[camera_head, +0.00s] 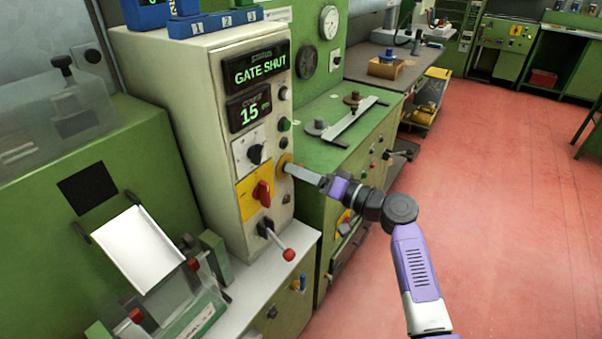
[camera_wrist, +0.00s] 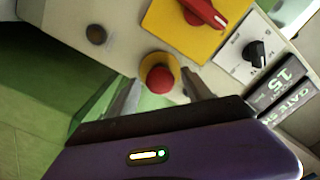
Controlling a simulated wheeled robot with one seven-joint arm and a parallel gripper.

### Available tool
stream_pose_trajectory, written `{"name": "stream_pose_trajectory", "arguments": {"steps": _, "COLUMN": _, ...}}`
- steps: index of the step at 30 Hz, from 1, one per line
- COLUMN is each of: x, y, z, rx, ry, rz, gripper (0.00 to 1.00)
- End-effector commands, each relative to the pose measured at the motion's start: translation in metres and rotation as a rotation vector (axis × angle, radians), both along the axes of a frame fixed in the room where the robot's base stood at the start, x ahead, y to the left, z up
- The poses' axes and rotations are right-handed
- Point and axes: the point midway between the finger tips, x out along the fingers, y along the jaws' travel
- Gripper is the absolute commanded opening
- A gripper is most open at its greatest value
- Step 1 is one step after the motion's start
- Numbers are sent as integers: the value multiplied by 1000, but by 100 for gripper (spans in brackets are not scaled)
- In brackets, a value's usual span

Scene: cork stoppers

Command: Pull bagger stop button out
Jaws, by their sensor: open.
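The stop button is a red round knob (camera_wrist: 160,79) on a yellow collar, seen in the wrist view on the cream control cabinet. In the head view only its yellow collar (camera_head: 284,161) shows clearly, at the cabinet's right edge; the gripper hides the red part. My gripper (camera_wrist: 158,92) is open, with one finger on each side of the red knob in the wrist view. In the head view my gripper (camera_head: 291,168) reaches the cabinet face at the collar. I cannot tell whether the fingers touch the knob.
A red rotary switch on a yellow plate (camera_head: 246,203) and a black knob on a white plate (camera_head: 240,149) sit close by. A red-tipped lever (camera_head: 288,254) sticks out below. Displays read "GATE SHUT" and "15". The red floor (camera_head: 480,230) to the right is clear.

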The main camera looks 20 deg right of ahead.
Motion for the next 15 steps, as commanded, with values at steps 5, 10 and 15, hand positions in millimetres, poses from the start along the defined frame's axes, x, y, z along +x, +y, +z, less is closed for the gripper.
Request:
{"name": "stream_pose_trajectory", "arguments": {"steps": 5, "x": -23, "y": -18, "z": -2, "rx": 0, "ry": 1, "rz": -5, "gripper": 59}}
{"name": "stream_pose_trajectory", "arguments": {"steps": 10, "x": -44, "y": -33, "z": -1, "rx": 0, "ry": 0, "rz": -4, "gripper": 59}}
{"name": "stream_pose_trajectory", "arguments": {"steps": 15, "x": -56, "y": -42, "z": -1, "rx": 0, "ry": 1, "rz": -2, "gripper": 59}}
